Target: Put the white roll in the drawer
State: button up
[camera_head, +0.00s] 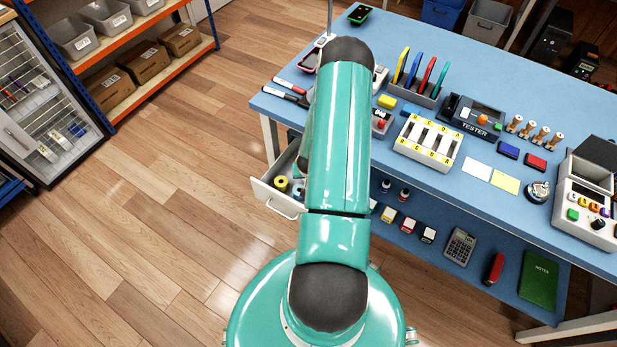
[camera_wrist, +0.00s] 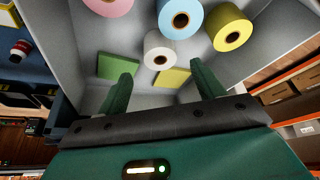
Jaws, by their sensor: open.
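The white roll (camera_wrist: 159,50) rests in the open drawer (camera_wrist: 200,151) in the wrist view, just beyond and between my fingertips. My gripper (camera_wrist: 161,68) is open, with its two green fingers spread and nothing held between them. The white roll seems apart from both fingers. In the head view, the drawer (camera_head: 272,199) is pulled out from under the blue table at its left end. My arm covers part of the drawer there and hides the gripper and the white roll.
A pink roll (camera_wrist: 109,4), a blue roll (camera_wrist: 180,17) and a yellow roll (camera_wrist: 229,27) share the drawer. A green pad (camera_wrist: 118,66) and a yellow pad (camera_wrist: 174,77) lie near my fingers. The wooden floor left of the drawer is clear.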

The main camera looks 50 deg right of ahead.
jog(key=shift+v, duration=2.25)
jog(key=w+a+r+n, duration=0.1)
jog(key=w+a+r, duration=0.15)
jog(key=r, duration=0.25)
jog(key=w+a+r+n+t+y, duration=0.1)
jog(key=w+r, duration=0.3)
jog(key=r, duration=0.2)
jog(key=w+a+r+n, duration=0.1)
jog(key=w+a+r, duration=0.15)
jog(key=r, duration=0.25)
jog(key=w+a+r+n+t, duration=0.1)
jog(key=w+a+r+n, duration=0.15)
jog(key=a+r, duration=0.95)
jog(key=s+a+r+n+y, duration=0.1)
jog(key=s+a+r, duration=0.1)
jog(key=a+r, duration=0.5)
jog(key=s+a+r+n+y, duration=0.1)
jog(key=s+a+r+n, duration=0.15)
jog(key=a+r, duration=0.45)
jog(key=s+a+r+n, duration=0.1)
jog(key=s+a+r, duration=0.4)
jog(key=s+r, duration=0.3)
jog(key=s, duration=0.3)
jog(key=shift+s+a+t+y, duration=0.15)
jog(key=shift+s+t+y, duration=0.15)
jog(key=shift+s+t, duration=0.1)
jog(key=shift+r, duration=0.15)
